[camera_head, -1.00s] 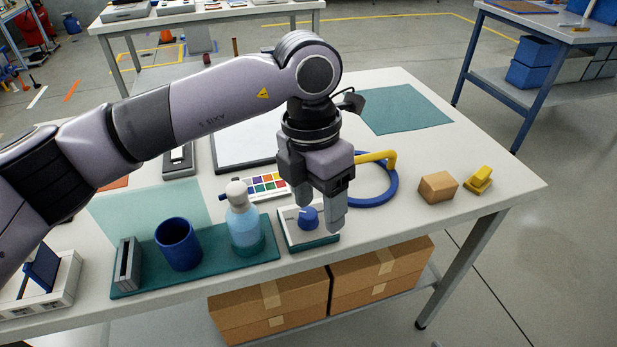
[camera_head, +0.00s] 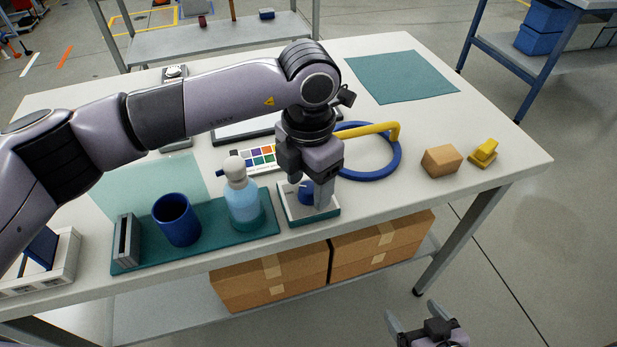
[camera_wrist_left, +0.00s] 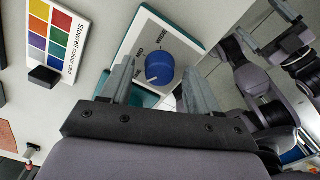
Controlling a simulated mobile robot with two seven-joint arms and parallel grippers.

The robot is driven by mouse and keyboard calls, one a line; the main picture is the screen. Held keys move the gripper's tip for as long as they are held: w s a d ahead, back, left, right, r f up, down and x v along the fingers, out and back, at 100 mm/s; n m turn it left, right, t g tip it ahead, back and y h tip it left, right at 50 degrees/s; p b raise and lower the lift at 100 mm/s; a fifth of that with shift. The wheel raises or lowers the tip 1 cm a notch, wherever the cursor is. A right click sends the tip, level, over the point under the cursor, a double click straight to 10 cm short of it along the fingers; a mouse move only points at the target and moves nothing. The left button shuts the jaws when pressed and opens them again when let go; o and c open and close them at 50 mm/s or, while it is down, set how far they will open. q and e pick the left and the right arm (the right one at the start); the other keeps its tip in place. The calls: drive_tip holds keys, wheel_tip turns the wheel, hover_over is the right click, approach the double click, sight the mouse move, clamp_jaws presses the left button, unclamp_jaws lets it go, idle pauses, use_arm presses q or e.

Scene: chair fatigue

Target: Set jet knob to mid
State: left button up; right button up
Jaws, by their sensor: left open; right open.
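The jet knob is a blue round knob (camera_head: 306,193) on a white panel box with a teal base (camera_head: 297,215) near the table's front edge. In the left wrist view the knob (camera_wrist_left: 160,68) has a pale pointer mark, and printed labels lie beside it on the panel (camera_wrist_left: 150,40). My left gripper (camera_head: 308,200) points down over the box. In the wrist view its open fingers (camera_wrist_left: 155,85) stand on either side of the knob; whether they touch it I cannot tell. My right gripper (camera_head: 427,328) is open and empty at the bottom, in front of the table.
A spray bottle (camera_head: 242,203), a blue cup (camera_head: 176,222) and a grey slotted holder (camera_head: 127,242) stand left of the box. A color card (camera_head: 262,158) lies behind. A blue ring with a yellow handle (camera_head: 385,165), a cardboard block (camera_head: 441,161) and a yellow object (camera_head: 484,153) lie right.

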drive_tip(key=shift+w, duration=0.1)
use_arm(q)
drive_tip(key=c, duration=1)
drive_tip(key=shift+c, duration=0.2)
use_arm(e)
drive_tip(key=shift+f, duration=0.15)
